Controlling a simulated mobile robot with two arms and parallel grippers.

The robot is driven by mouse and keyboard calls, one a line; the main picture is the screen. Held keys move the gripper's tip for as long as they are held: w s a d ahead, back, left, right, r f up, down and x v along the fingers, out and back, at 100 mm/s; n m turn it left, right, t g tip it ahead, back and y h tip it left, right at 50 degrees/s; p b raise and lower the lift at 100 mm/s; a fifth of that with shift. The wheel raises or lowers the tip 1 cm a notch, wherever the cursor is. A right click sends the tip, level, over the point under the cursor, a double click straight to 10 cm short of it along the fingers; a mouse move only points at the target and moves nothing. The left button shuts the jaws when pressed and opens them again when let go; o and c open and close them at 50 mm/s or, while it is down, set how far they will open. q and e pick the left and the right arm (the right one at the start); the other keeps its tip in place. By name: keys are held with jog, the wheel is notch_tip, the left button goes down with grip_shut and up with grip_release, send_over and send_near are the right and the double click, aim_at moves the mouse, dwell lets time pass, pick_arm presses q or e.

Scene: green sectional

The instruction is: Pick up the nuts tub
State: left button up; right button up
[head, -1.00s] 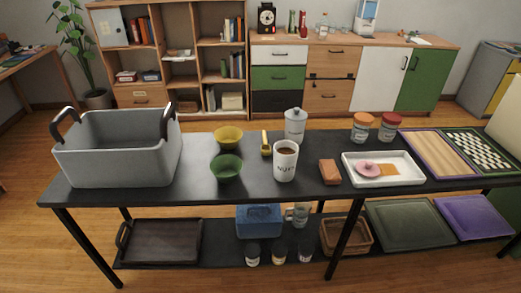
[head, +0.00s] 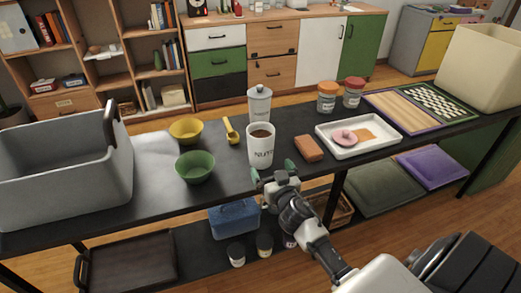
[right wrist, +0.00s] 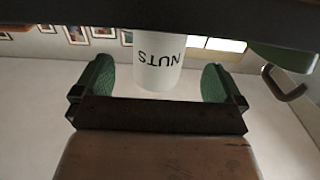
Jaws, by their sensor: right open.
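The nuts tub (head: 261,149) is a white cylinder with dark "NUTS" lettering and brown contents at its open top. It stands upright on the black table. In the right wrist view the tub (right wrist: 158,62) shows beyond and between my two green fingertips, with its lettering upside down. My right gripper (head: 275,180) is at the table's front edge, just in front of the tub. It is open and empty, and its fingers (right wrist: 158,82) are wide apart. I cannot tell whether it touches the tub. My left gripper is not in view.
A lidded white canister (head: 259,104) stands just behind the tub. A green bowl (head: 195,167), yellow bowl (head: 186,130) and yellow scoop (head: 231,131) are to the left. A brown block (head: 309,148) and white tray (head: 350,151) are to the right. A grey bin (head: 60,175) fills the left end.

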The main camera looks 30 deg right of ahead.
aim_at(265, 158)
jog(key=x, duration=0.8)
jog(key=shift+a, duration=0.1)
jog(key=shift+c, duration=0.2)
jog(key=shift+r, duration=0.1)
jog(key=c, duration=0.9)
